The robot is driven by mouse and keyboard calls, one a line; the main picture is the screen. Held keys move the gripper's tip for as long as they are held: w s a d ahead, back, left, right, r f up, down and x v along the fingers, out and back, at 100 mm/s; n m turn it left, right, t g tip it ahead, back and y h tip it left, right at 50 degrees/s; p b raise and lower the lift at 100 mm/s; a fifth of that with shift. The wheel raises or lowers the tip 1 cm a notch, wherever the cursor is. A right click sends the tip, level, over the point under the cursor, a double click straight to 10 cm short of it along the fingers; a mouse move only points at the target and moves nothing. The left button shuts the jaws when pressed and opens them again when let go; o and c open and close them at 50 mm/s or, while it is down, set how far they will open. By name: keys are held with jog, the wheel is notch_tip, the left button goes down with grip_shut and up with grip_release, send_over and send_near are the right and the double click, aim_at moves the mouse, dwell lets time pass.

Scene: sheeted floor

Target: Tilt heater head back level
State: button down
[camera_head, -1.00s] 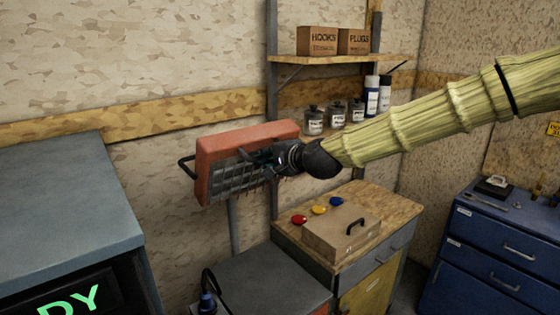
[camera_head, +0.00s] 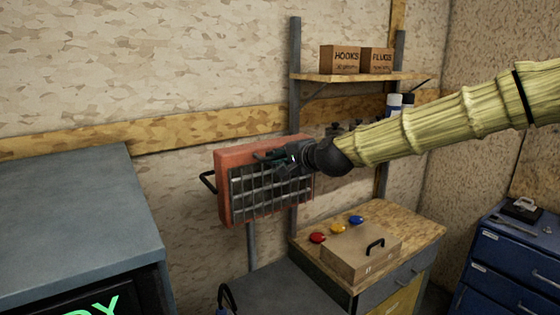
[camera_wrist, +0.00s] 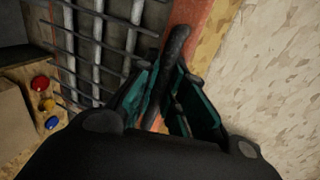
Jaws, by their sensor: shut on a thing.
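The heater head (camera_head: 240,152) is an orange box on a grey post (camera_head: 251,245), in the middle of the head view. Its barred grille (camera_head: 262,192) now faces mostly forward, and the box looks close to upright; I cannot tell whether it is exactly level. A dark handle (camera_head: 207,182) sticks out on its left side. My gripper (camera_head: 275,157) is at its upper right part. In the wrist view, the teal fingers of my gripper (camera_wrist: 170,95) are shut around a dark handle bar (camera_wrist: 178,48) beside the grille (camera_wrist: 95,40). The fingers partly hide the bar.
A workbench (camera_head: 425,228) with a lidded box (camera_head: 350,255) and red, yellow and blue buttons stands below right. A shelf (camera_head: 350,78) holds two cartons behind my arm. A grey cabinet (camera_head: 70,200) is at left, a blue drawer unit (camera_head: 510,260) at right.

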jog(key=shift+r, duration=0.15)
jog(key=c, duration=1.5)
grip_release()
jog(key=v, duration=1.2)
